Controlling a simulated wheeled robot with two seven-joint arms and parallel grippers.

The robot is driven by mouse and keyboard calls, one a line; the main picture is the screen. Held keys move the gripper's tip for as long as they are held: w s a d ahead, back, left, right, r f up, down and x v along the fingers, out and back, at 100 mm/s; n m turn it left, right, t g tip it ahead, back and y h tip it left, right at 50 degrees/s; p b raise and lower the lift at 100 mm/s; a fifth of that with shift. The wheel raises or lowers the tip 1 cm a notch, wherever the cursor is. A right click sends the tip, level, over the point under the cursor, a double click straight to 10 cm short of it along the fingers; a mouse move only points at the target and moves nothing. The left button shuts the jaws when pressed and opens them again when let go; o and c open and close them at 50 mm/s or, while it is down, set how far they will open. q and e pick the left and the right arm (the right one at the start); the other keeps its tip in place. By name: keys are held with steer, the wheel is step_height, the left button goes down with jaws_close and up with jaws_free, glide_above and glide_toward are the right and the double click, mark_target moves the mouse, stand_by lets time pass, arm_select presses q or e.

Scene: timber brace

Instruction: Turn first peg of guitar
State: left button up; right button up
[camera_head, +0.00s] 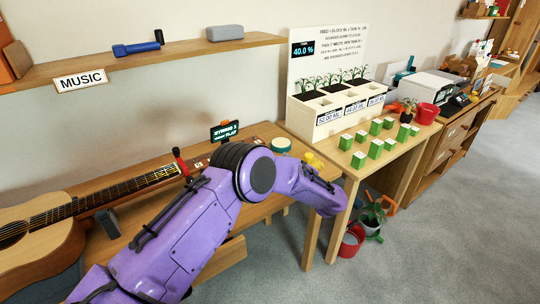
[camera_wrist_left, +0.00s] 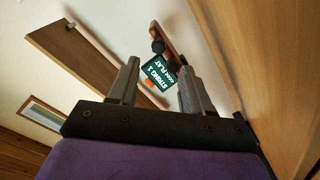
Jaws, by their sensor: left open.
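The guitar (camera_head: 38,232) lies on the wooden table at the left, its neck (camera_head: 125,187) pointing right toward a red and black clamp-like piece (camera_head: 181,163). My purple left arm hides most of the headstock region, so I cannot make out the first peg in the head view. A dark display (camera_head: 225,131) stands behind my arm; in the left wrist view the display (camera_wrist_left: 158,82) reads "STRING 1" and "FLAT". My left gripper (camera_wrist_left: 160,68) is open, with the display seen between its fingers and nothing held. A dark knob (camera_wrist_left: 157,46) shows beyond the fingertips; I cannot tell whether it is a peg.
A wall shelf (camera_head: 150,60) with a "MUSIC" sign (camera_head: 80,81) hangs above. A round teal-and-white object (camera_head: 281,144) sits behind my arm. A table to the right holds a planter (camera_head: 311,121) and several green blocks (camera_head: 358,159). Grey floor is open at right.

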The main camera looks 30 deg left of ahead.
arm_select(q)
steer(key=p+x, duration=0.1)
steer(key=x, duration=0.9)
steer(key=shift+a+r, duration=0.1)
jaws_close()
